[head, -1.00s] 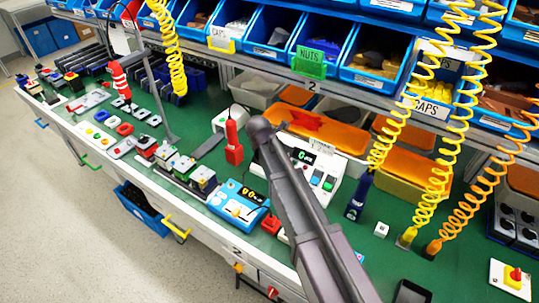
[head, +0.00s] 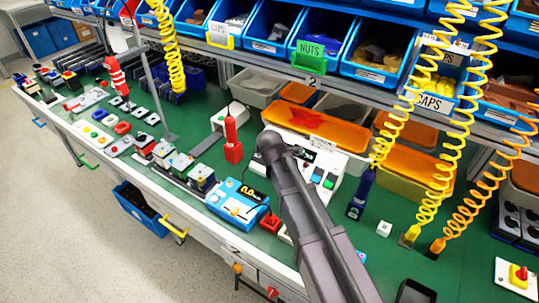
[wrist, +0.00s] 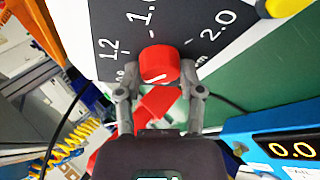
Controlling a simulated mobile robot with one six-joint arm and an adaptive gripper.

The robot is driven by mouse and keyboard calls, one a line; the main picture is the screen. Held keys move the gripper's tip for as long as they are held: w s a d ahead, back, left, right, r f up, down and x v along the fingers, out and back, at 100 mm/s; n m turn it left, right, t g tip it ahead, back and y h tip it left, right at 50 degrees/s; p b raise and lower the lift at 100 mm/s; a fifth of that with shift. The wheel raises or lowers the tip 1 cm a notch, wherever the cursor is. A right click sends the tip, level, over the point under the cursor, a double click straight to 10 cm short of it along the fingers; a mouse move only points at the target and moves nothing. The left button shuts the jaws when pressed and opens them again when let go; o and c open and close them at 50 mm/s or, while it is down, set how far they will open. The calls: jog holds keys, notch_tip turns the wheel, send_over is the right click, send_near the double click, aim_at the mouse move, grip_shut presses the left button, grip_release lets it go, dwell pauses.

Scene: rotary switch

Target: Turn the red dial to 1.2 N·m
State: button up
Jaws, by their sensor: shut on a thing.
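The red dial (wrist: 159,65) shows in the wrist view as a round red knob in front of a dark scale plate (wrist: 100,30). White markings on the plate include 1.2 at upper left and 2.0 at upper right, with one partly hidden between them. My gripper (wrist: 160,76) has a fingertip on each side of the dial and is shut on it. In the head view my arm hides the dial and my fingers.
A blue device (head: 238,203) with a 0.0 display stands on the green bench; it also shows in the wrist view (wrist: 280,150). A red upright tool (head: 233,138), a white button panel (head: 325,170) and coiled yellow cords are nearby. Blue bins line the back.

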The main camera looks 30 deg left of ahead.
jog(key=m+t+b, duration=0.1)
jog(key=m, duration=0.1)
jog(key=m+b, duration=0.1)
jog(key=m, duration=0.2)
jog(key=shift+s+d+f+t+y, duration=0.1)
jog(key=shift+f+t+y, duration=0.05)
jog(key=shift+t+y, duration=0.2)
jog(key=shift+m+t+b, duration=0.65)
jog(key=shift+m, duration=0.8)
jog(key=shift+m+t+b, duration=0.6)
jog(key=shift+m, duration=0.85)
jog(key=o, duration=1.2)
jog(key=shift+c, duration=0.2)
jog(key=shift+n+g+p, duration=0.3)
jog(key=shift+n+p, duration=0.05)
jog(key=shift+n, duration=0.25)
